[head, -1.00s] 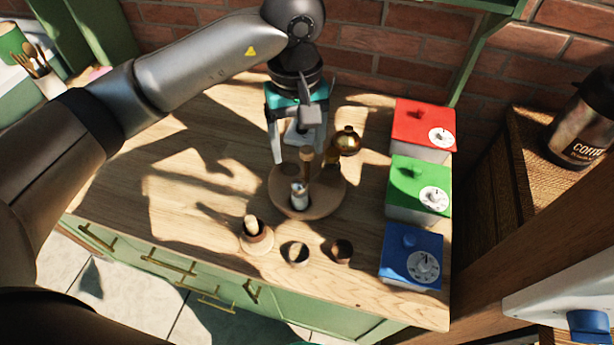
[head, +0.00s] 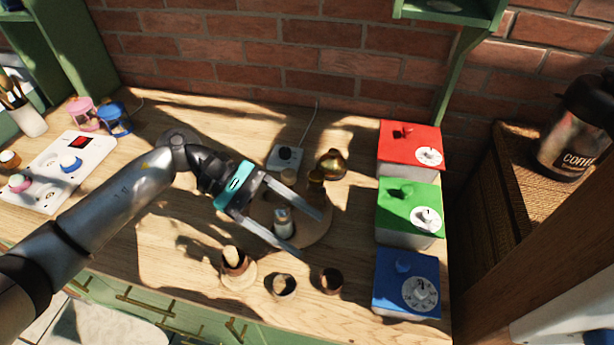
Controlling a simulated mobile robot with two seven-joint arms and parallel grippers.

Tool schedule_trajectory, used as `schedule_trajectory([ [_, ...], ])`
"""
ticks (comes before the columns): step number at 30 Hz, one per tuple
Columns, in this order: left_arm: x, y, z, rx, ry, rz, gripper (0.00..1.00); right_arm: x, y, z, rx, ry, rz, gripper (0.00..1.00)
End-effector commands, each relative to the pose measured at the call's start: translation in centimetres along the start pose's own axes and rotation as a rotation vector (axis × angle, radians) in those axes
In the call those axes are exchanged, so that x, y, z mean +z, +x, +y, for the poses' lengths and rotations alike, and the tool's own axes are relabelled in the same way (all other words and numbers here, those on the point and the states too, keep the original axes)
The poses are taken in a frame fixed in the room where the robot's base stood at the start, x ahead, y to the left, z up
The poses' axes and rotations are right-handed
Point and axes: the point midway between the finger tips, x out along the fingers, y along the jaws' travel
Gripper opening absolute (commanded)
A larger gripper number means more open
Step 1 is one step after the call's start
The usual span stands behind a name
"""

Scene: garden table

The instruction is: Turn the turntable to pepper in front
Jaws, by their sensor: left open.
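The round wooden turntable (head: 303,230) stands mid-table. A pale shaker (head: 283,224) stands on its front part. A rounded brass vessel (head: 331,164) and a small amber-brown container (head: 316,186) are at its back right. A brown knob-like top (head: 288,175) shows near its back. I cannot tell for sure which item is the pepper. My left gripper (head: 310,236) reaches in from the left over the turntable, open. Its two long fingers lie on either side of the shaker, and I cannot tell whether they touch it. The fingers hide part of the disc. My right gripper is not in view.
A wooden cup on a round base (head: 238,273) and two small cups (head: 281,287) (head: 331,281) stand in front. Red (head: 405,150), green (head: 408,212) and blue (head: 405,285) dial boxes line the right. A grey corded box (head: 286,158) stands behind. A white panel (head: 75,165) lies left.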

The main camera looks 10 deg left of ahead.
Motion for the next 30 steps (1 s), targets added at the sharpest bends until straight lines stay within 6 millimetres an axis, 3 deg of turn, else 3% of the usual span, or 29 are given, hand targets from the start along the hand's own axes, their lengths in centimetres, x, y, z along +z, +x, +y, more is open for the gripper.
schedule_trajectory([
  [5, -2.5, -3.2, -0.3, 0.299, -0.183, -0.158, 0.67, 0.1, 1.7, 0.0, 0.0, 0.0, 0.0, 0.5],
  [12, -6.5, -9.8, -0.8, 0.667, -0.383, -0.248, 0.67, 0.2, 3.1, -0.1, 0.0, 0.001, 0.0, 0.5],
  [18, -8.3, -13.2, -1.4, 0.816, -0.46, -0.262, 0.67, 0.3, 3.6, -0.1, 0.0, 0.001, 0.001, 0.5],
  [23, -8.4, -13.3, -0.9, 0.836, -0.467, -0.265, 0.67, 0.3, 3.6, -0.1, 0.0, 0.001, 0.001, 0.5],
  [30, -8.1, -10.9, 1.9, 0.833, -0.463, -0.269, 0.67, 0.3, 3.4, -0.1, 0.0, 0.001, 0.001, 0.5],
])
